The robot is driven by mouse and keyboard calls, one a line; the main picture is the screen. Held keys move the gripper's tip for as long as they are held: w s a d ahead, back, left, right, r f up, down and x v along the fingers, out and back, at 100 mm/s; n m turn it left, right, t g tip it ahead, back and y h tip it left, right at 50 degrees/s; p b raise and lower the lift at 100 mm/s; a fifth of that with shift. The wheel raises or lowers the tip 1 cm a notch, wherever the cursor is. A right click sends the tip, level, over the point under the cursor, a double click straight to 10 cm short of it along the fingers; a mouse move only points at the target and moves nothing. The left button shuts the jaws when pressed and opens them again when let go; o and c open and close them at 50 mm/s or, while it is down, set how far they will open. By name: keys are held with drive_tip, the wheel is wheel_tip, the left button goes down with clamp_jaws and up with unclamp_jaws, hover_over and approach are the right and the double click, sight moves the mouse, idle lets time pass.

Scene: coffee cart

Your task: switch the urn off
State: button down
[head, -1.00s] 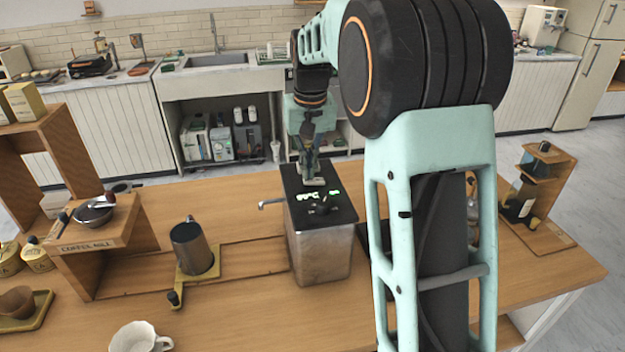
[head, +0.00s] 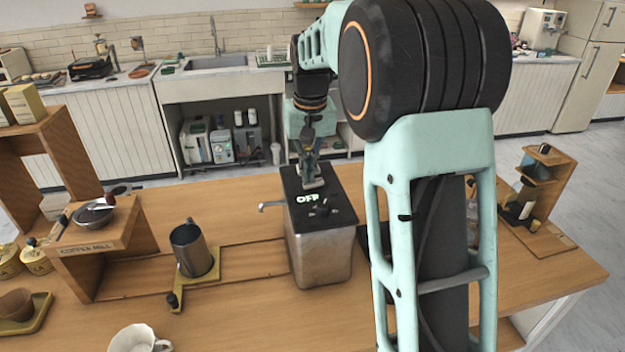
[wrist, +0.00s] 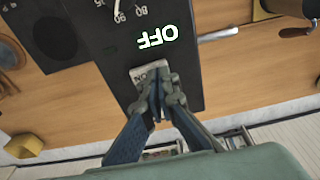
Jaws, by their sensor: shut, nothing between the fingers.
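The urn (head: 320,250) is a square metal box with a black top, standing on the wooden counter with its spout pointing left. Its display (head: 307,198) reads OFF in lit letters, and the same word shows in the wrist view (wrist: 158,38). A pale rocker switch (wrist: 150,76) sits on the black top beside the display, partly hidden by my fingers. My gripper (head: 312,184) is shut and empty, pointing down at the switch. Its fingertips (wrist: 160,90) are at the switch's edge; I cannot tell whether they touch it. A temperature dial (wrist: 122,8) also shows on the top.
A metal pitcher (head: 193,250) stands left of the urn. A white cup (head: 132,338) is at the front edge. The counter before the urn is clear.

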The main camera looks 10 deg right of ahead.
wheel_tip(320, 180, up, 6)
drive_tip(key=p, duration=0.5)
drive_tip(key=shift+r, duration=0.25)
